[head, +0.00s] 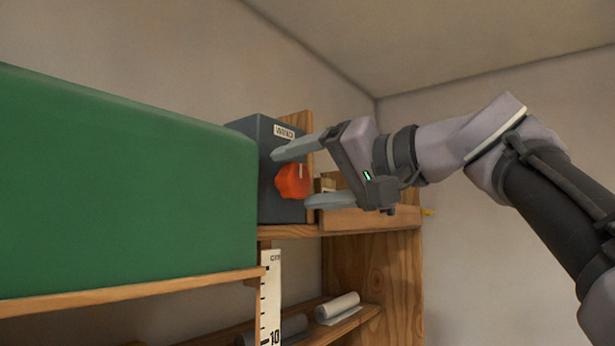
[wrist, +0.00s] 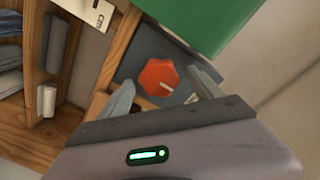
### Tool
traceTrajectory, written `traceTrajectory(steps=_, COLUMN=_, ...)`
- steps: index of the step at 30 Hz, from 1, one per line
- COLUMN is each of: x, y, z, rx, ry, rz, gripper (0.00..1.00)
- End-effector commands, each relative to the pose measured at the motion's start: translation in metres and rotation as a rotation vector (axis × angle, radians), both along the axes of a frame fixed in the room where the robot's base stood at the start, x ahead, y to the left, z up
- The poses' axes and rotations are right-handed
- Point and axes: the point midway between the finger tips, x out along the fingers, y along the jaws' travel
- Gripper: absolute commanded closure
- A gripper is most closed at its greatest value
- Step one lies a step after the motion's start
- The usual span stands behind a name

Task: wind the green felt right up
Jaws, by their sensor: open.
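The green felt (head: 120,195) shows as a large green block face at the left, its lower edge along a wooden ledge. It also shows at the top of the wrist view (wrist: 195,25). A red-orange knob (head: 292,181) with a pale mark sits on the dark grey box (head: 250,150) just right of the felt. In the wrist view the knob (wrist: 159,78) is between the fingers, a little beyond them. My gripper (head: 300,176) is open, with one finger above and one below the knob. I cannot tell whether either finger touches it.
A white scale strip (head: 271,300) marked 10 hangs below the box. A wooden shelf unit (head: 375,270) stands beneath, with rolls (head: 338,305) on a lower shelf. A small wooden box (head: 370,217) sits behind my gripper.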

Motion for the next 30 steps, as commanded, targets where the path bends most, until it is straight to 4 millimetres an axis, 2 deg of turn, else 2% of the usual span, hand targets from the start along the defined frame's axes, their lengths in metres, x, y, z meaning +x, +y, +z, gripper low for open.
traceTrajectory(steps=5, x=-0.013, y=-0.016, z=0.0, rx=0.0, ry=-0.002, rz=-0.006, gripper=0.25)
traceTrajectory(steps=15, x=-0.085, y=-0.098, z=0.005, rx=0.0, ry=0.0, rz=-0.01, gripper=0.25)
traceTrajectory(steps=18, x=-0.101, y=-0.114, z=0.006, rx=0.0, ry=0.0, rz=-0.007, gripper=0.25)
traceTrajectory(steps=23, x=-0.115, y=-0.128, z=0.008, rx=-0.001, ry=-0.001, rz=-0.003, gripper=0.25)
traceTrajectory(steps=30, x=-0.117, y=-0.129, z=0.008, rx=0.0, ry=0.0, rz=0.0, gripper=0.25)
